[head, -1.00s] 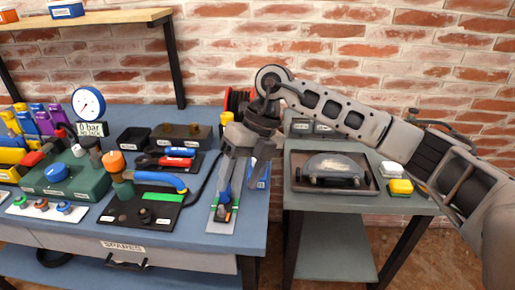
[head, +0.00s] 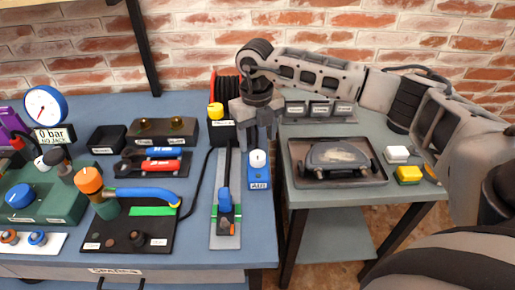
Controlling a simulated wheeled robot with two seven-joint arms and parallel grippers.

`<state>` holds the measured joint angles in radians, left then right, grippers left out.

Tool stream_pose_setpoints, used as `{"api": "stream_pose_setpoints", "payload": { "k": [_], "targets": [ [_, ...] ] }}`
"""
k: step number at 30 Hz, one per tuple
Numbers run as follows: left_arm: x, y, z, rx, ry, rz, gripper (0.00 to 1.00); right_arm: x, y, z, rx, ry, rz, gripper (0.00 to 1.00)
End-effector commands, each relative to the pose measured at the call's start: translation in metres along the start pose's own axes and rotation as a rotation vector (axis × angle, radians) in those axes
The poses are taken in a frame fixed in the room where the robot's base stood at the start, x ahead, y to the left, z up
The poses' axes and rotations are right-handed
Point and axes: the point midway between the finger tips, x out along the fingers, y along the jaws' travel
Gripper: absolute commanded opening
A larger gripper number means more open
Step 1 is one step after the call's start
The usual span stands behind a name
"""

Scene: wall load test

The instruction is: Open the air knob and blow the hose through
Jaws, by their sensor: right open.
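A small blue box (head: 260,183) with a label stands near the right edge of the blue bench, with a round white knob (head: 258,159) on top; its label is too small to read surely. My right gripper (head: 257,141) points down just above and behind that knob, open, with nothing between its fingers. I cannot tell if a finger touches the knob. A dark hose (head: 228,165) with a blue grip (head: 225,201) lies along a grey plate (head: 227,240) left of the box. My left gripper is out of view.
A gauge (head: 45,107) reads 0 bar at the left. An orange knob (head: 89,180) with a blue lever stands on a black board. A black reel with a yellow cap (head: 216,111) stands behind. A second table holds a dark tray (head: 380,178) and sponges (head: 408,174).

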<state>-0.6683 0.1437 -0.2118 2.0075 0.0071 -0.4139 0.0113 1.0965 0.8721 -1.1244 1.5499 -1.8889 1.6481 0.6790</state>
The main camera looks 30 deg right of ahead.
Motion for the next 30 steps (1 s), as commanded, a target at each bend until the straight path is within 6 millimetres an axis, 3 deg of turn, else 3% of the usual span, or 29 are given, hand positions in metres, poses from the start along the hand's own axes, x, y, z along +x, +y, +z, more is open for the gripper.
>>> {"api": "stream_pose_setpoints", "payload": {
  "k": [3, 9, 21, 26, 30],
  "targets": [
    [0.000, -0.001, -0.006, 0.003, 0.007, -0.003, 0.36, 0.023, 0.001, -0.001, 0.000, 0.004, 0.001, 0.59],
    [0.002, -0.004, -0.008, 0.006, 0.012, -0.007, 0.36, 0.047, 0.000, 0.000, 0.001, 0.002, 0.002, 0.59],
    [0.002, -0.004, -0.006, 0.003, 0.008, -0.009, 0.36, 0.054, 0.001, 0.000, 0.000, 0.000, 0.001, 0.59],
    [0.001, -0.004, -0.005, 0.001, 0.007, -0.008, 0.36, 0.054, 0.001, 0.000, 0.000, 0.000, 0.001, 0.15],
    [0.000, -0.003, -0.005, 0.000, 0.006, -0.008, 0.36, 0.054, 0.000, 0.000, -0.001, 0.000, 0.001, 0.14]
  ]
}}
